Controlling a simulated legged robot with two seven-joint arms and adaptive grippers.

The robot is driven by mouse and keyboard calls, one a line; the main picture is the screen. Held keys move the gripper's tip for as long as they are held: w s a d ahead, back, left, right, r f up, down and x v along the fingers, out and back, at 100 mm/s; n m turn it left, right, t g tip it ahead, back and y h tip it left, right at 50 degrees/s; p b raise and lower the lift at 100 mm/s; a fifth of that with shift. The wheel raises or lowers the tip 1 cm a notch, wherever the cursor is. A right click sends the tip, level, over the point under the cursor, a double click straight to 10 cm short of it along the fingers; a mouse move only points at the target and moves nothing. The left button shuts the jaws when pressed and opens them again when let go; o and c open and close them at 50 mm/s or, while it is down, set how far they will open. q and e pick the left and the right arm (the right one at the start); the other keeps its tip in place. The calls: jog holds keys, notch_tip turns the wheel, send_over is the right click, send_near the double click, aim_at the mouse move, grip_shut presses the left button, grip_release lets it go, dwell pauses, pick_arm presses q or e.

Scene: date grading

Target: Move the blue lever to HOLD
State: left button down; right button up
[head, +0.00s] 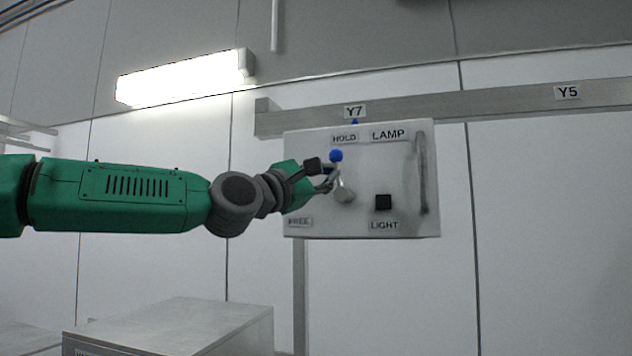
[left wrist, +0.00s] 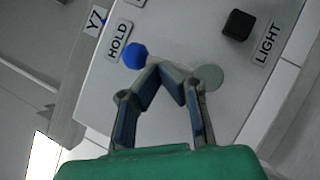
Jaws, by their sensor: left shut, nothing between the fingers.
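The blue lever's round knob (head: 336,156) is on the front of a white panel box (head: 405,175). The knob sits just below the HOLD label (head: 344,138), and the lever points up from its grey round pivot (head: 345,195). The knob (left wrist: 134,56) also shows beside the HOLD label (left wrist: 118,41) in the left wrist view. My left gripper (head: 328,181) is shut and empty, with its fingertips near the lever's shaft just below the knob. Whether they touch it I cannot tell. The fingers (left wrist: 162,70) cover part of the shaft. My right gripper is not in view.
A black square switch (head: 383,202) sits above the LIGHT label (head: 384,225). A vertical handle-like bar (head: 421,172) is at the box's right side. A lower-left label (head: 300,221) is partly legible. A grey metal box (head: 170,325) stands below my arm.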

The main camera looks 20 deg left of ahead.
pick_arm(q)
jog(key=shift+d+r+b, duration=0.35)
jog(key=shift+r+b, duration=0.1)
jog(key=shift+r, duration=0.3)
jog(key=shift+w+a+f, duration=0.1)
jog(key=shift+w+a, duration=0.1)
jog(key=shift+a, duration=0.5)
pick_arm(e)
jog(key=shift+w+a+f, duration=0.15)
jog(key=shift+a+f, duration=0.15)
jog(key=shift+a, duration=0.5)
pick_arm(q)
jog(key=shift+d, duration=0.1)
